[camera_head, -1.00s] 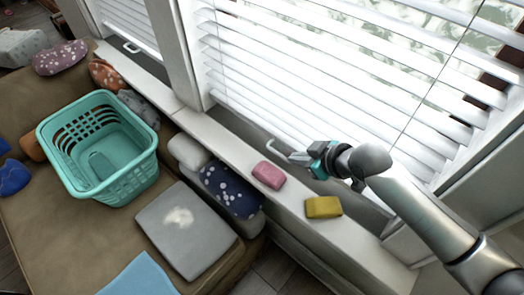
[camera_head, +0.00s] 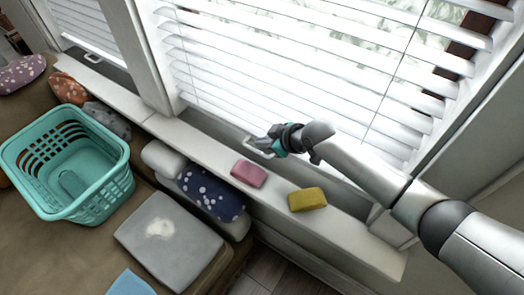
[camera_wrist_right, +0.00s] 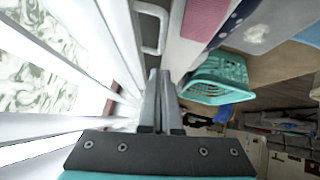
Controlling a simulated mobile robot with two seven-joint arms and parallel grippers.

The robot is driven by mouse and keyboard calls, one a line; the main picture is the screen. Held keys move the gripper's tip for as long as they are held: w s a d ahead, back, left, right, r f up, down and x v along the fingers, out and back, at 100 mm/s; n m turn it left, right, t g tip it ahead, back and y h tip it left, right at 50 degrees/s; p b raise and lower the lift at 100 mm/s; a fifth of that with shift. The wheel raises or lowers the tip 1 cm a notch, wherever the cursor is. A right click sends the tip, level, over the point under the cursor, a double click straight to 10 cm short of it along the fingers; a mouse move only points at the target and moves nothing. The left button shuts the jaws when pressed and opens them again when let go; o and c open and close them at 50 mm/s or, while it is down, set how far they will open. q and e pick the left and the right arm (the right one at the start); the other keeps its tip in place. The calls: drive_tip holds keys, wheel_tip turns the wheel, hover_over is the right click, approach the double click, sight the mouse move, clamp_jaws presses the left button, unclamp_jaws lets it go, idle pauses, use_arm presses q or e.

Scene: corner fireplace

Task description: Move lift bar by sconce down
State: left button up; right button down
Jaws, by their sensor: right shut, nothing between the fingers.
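A white U-shaped lift bar (camera_head: 257,150) sticks out at the bottom of the near window, just above the sill. It also shows at the top of the right wrist view (camera_wrist_right: 163,40), ahead of the fingers. A second white lift bar (camera_head: 92,57) is on the window farther left. No sconce is in view. My right gripper (camera_head: 272,142) is at the near bar, its fingers beside the bar's right end. In the wrist view its fingers (camera_wrist_right: 159,74) are shut together with nothing between them. I cannot tell whether they touch the bar. My left gripper is out of view.
White blinds (camera_head: 290,75) hang close behind my right arm. A pink block (camera_head: 248,173) and a yellow block (camera_head: 307,199) lie on the sill (camera_head: 355,230). A teal basket (camera_head: 112,200) and several cushions are at the left.

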sight(255, 149)
drive_tip(key=shift+w+a+f+b, duration=0.1)
drive_tip(key=shift+w+f+b, duration=0.15)
drive_tip(key=shift+f, duration=0.55)
drive_tip(key=shift+w+f+b, duration=0.2)
drive_tip(key=shift+f+b, duration=0.2)
drive_tip(key=shift+f, duration=0.4)
drive_tip(key=shift+w+a+f+b, duration=0.1)
drive_tip(key=shift+w+f+b, duration=0.15)
drive_tip(key=shift+f, duration=0.55)
drive_tip(key=shift+d+f, duration=0.1)
